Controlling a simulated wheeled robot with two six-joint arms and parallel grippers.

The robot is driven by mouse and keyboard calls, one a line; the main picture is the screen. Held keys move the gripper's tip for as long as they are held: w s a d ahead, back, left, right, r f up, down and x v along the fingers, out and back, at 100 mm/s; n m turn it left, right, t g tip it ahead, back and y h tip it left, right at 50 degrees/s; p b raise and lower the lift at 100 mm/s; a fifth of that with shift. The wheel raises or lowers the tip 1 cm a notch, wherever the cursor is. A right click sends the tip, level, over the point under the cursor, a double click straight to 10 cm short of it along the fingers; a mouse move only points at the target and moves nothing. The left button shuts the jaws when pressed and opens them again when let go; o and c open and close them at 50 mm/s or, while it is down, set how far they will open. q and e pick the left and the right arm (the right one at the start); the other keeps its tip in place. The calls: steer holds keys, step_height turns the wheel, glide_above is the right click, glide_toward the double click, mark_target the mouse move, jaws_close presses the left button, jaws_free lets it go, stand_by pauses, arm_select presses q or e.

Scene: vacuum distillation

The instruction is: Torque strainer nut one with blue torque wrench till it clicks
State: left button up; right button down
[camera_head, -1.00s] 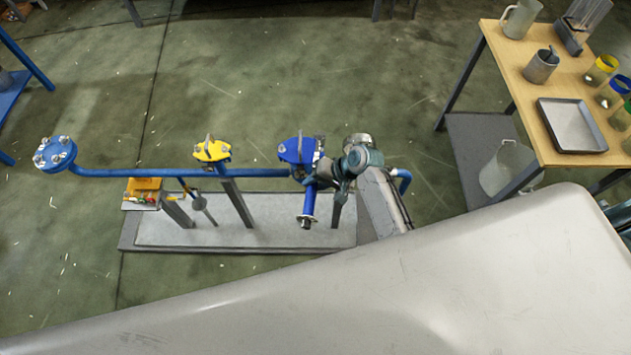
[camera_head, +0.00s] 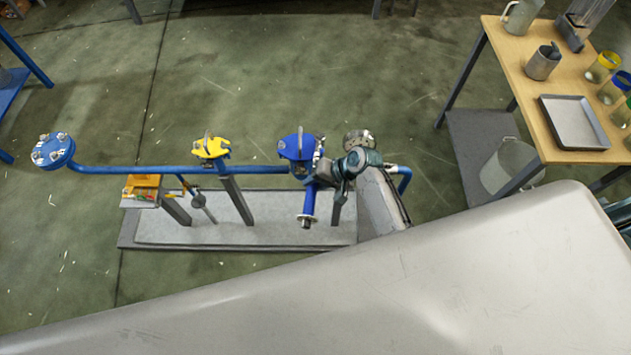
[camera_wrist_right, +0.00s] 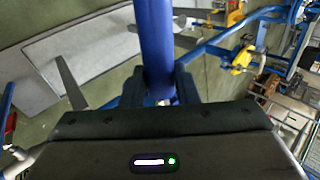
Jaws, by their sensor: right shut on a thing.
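The strainer has a round blue cover (camera_head: 297,147) on the blue pipe, with a blue leg (camera_head: 308,203) slanting towards me. My right gripper (camera_head: 318,172) is at the cover's right side, beside the strainer, and its arm comes in from the right. In the right wrist view the right gripper (camera_wrist_right: 168,88) is shut, with a thick blue bar (camera_wrist_right: 156,40) between its fingers, seemingly the blue torque wrench. A small silvery part (camera_head: 319,148) stands at the cover's right edge. Nut one and the wrench's seating on it are too small to tell. My left gripper is out of view.
The blue pipe (camera_head: 130,172) runs left past a yellow-topped fitting (camera_head: 211,147) to a blue flange (camera_head: 53,150). Posts rise from a grey base plate (camera_head: 270,232). A wooden table (camera_head: 520,80) with a tray (camera_head: 574,122) and jars stands at the right. Open floor lies behind the pipe.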

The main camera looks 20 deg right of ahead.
steer(key=shift+w+f, duration=0.1)
steer(key=shift+f, duration=0.15)
steer(key=shift+a, duration=0.1)
stand_by(0.5)
steer(key=shift+w+a+m+t+p, duration=0.3)
steer(key=shift+a+m+p, duration=0.1)
steer(key=shift+a, duration=0.15)
steer(key=shift+w+a+f+m+h, duration=0.1)
steer(key=shift+w+a+m+h, duration=0.1)
steer(key=shift+a+m+h, duration=0.25)
steer(key=shift+a, duration=0.1)
steer(key=shift+w+a+m+t+h+p, duration=0.15)
steer(key=shift+w+a+m+t, duration=0.2)
steer(key=shift+a+m, duration=0.15)
steer(key=shift+w+a+m+t+h+p, duration=0.15)
steer(key=shift+w+a+m+t, duration=0.2)
steer(key=shift+a, duration=0.25)
steer(key=shift+s+d+n+g+y, duration=0.25)
steer(key=shift+s+d+n+g, duration=0.15)
steer(key=shift+d+n, duration=0.3)
steer(key=shift+s+d+n+g+y, duration=0.25)
steer(key=shift+s+d+n, duration=0.25)
steer(key=shift+d, duration=0.35)
steer(key=shift+s+d+n+g+y, duration=0.25)
steer(key=shift+s+d+n+g, duration=0.1)
steer(key=shift+d+n, duration=0.35)
